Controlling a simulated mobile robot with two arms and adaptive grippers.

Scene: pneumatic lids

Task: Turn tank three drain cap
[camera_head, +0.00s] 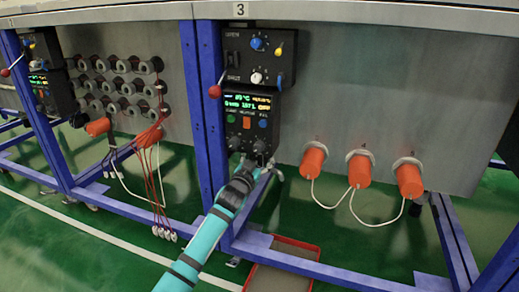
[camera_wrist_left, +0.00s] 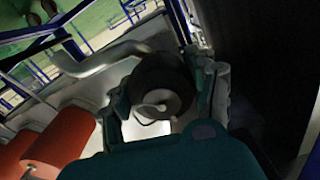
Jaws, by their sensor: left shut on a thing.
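My left gripper (camera_head: 247,170) is below the control panel of tank three, under the plate marked 3. In the left wrist view, my left gripper (camera_wrist_left: 165,110) is shut on a dark round cap (camera_wrist_left: 160,78), with a finger on each side of it. A small pale loop shows on the cap's near face. I take this to be the drain cap; the gripper mostly hides it in the head view. A bent grey pipe (camera_wrist_left: 105,57) runs beside it. My right gripper is not in view.
The control panel (camera_head: 250,117) with knobs and a lit display is just above my gripper. Several orange caps (camera_head: 313,160) with white cords hang to the right. A blue frame post (camera_head: 203,110) stands close left. A reddish tray (camera_head: 283,262) lies below.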

